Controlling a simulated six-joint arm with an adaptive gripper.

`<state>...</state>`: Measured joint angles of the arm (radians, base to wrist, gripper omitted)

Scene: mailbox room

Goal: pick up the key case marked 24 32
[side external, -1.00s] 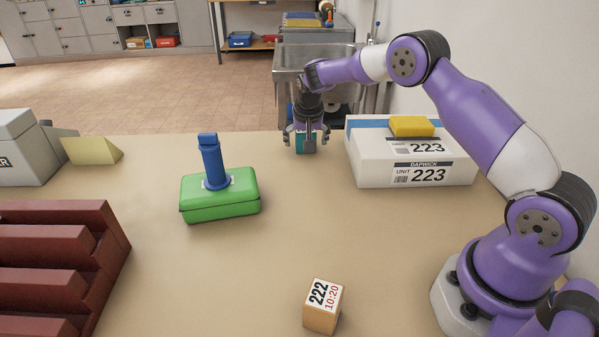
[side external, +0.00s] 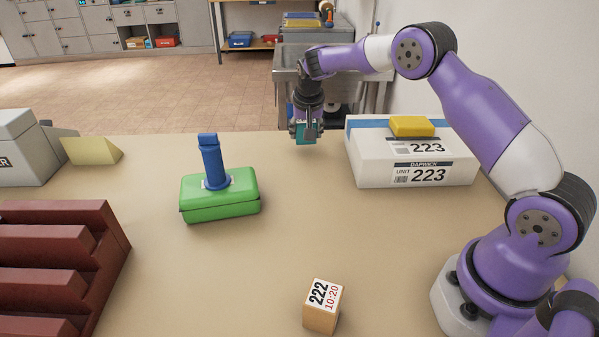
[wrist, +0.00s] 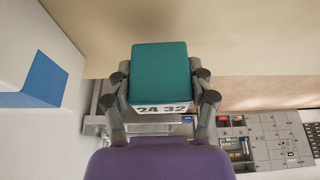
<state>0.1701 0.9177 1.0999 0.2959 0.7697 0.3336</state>
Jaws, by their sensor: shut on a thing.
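The key case (wrist: 160,74) is a teal block with a white label reading 24 32 in the wrist view. My gripper (wrist: 161,88) is shut on it, with fingers on its left and right sides. In the side view the teal key case (side external: 306,134) hangs in my gripper (side external: 306,130) above the far edge of the table. It appears slightly tilted and clear of the tabletop. The label does not show in the side view.
A white box marked 223 (side external: 413,172) with a yellow block (side external: 411,126) on top stands close to the right. A green case with a blue handle (side external: 220,195) is at left. A block marked 222 (side external: 322,307) is in front. The table's middle is clear.

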